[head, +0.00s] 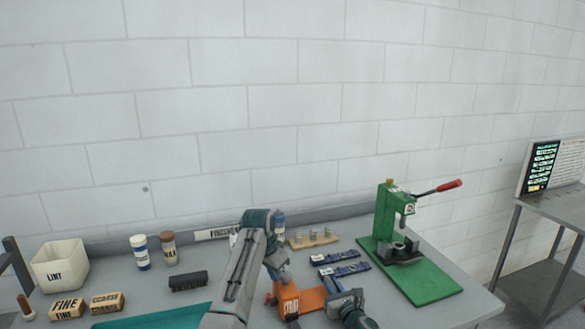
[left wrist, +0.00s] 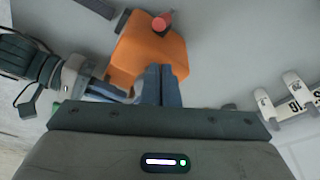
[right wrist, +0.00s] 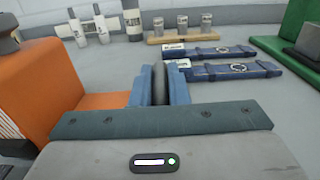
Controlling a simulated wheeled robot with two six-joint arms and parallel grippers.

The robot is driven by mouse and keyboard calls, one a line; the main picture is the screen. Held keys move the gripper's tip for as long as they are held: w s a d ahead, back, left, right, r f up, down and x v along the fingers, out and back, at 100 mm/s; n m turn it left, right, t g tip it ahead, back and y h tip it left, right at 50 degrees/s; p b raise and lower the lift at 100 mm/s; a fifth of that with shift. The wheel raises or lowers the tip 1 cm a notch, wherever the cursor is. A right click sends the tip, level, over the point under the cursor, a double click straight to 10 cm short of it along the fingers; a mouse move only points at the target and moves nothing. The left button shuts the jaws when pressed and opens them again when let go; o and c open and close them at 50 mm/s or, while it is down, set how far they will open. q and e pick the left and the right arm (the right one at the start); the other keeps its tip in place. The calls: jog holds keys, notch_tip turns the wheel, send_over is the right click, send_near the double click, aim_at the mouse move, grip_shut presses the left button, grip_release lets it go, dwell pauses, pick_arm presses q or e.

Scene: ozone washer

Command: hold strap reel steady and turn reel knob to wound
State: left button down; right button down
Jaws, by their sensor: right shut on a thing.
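The orange strap reel (head: 303,302) stands on the bench with a white label on its front. My right gripper (right wrist: 160,85) is shut on an upright dark grey part of the reel, beside the orange body (right wrist: 40,85). My left arm hides part of the reel in the head view.
Two blue straps (head: 340,264) and a wooden block with metal pieces (head: 313,238) lie behind the reel. A green press (head: 415,275) stands to the right. A dark brush (head: 174,281), two jars, a white lint bin (head: 60,264) and yellow boxes are to the left.

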pick_arm(q)
jog(key=shift+a, duration=0.2)
dwell(0.5)
jog(key=w+d+v, duration=0.1)
jog(key=v, duration=0.5)
jog(key=shift+a, duration=0.25)
jog(key=shift+s+r, duration=0.1)
jog(key=shift+r, duration=0.05)
jog(key=shift+s+d+f, duration=0.3)
jog(key=shift+d+f, duration=0.1)
jog(key=shift+f, duration=0.6)
jog(key=shift+s+d+f, duration=0.25)
jog(key=shift+d+f, duration=0.15)
jog(key=shift+f, duration=0.65)
jog(key=shift+s+d+f, duration=0.3)
jog(key=shift+d+f, duration=0.1)
jog(key=shift+f, duration=0.6)
jog(key=shift+w, duration=0.2)
